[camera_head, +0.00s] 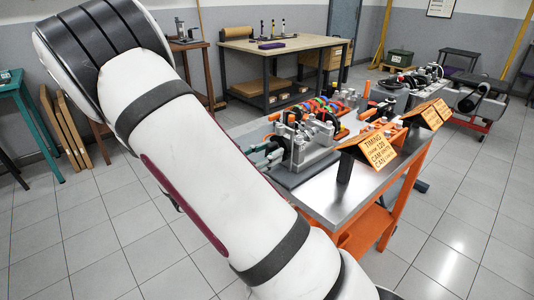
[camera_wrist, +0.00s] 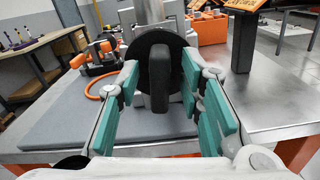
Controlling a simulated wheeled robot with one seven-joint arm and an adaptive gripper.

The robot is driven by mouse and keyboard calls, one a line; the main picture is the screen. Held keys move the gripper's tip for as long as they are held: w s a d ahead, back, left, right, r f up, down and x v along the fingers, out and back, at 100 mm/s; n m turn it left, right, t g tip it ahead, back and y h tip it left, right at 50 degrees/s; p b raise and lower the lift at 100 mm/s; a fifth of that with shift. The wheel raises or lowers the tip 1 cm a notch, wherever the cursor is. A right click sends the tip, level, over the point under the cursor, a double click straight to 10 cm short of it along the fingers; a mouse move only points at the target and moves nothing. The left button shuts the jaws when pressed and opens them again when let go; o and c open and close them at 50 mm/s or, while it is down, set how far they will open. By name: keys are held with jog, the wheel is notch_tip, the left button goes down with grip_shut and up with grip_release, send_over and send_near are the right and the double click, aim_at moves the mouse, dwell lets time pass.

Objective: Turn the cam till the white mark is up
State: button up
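In the wrist view a black upright bar handle (camera_wrist: 159,78) stands out from a round black disc (camera_wrist: 142,42), which I take to be the cam's turning part. My gripper (camera_wrist: 160,82) is open, with one teal-padded finger on each side of the handle. Gaps show between the pads and the handle, so I see no contact. The handle looks about vertical. I cannot make out a white mark in either view. In the head view the grey engine rig (camera_head: 312,140) stands on the bench, and my arm hides part of the area in front of it.
The metal-topped bench (camera_head: 325,200) has an orange frame. A grey mat (camera_wrist: 60,128) lies under the rig. An orange timing sign (camera_head: 376,150) stands at the bench's right on a dark post (camera_wrist: 243,42). An orange clamp-like fixture (camera_wrist: 97,55) with a hose sits left of the disc.

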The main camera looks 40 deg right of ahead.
grip_shut()
jog(key=shift+p, duration=0.35)
jog(key=n+p, duration=0.3)
jog(key=p, duration=0.1)
jog(key=shift+r+n, duration=0.15)
jog(key=shift+n, duration=0.25)
jog(key=n+p, duration=0.2)
jog(key=n, duration=0.1)
jog(key=shift+n+p, duration=0.3)
jog(key=shift+p, duration=0.1)
jog(key=n, duration=0.2)
jog(key=n+p, duration=0.1)
jog(key=n, duration=0.1)
jog(key=n+p, duration=0.1)
jog(key=n, duration=0.1)
jog(key=shift+w+f, duration=0.25)
jog(key=n, duration=0.6)
jog(key=shift+w+f+p, duration=0.1)
jog(key=shift+f+p, duration=0.1)
jog(key=shift+p, duration=0.2)
jog(key=shift+n, duration=0.3)
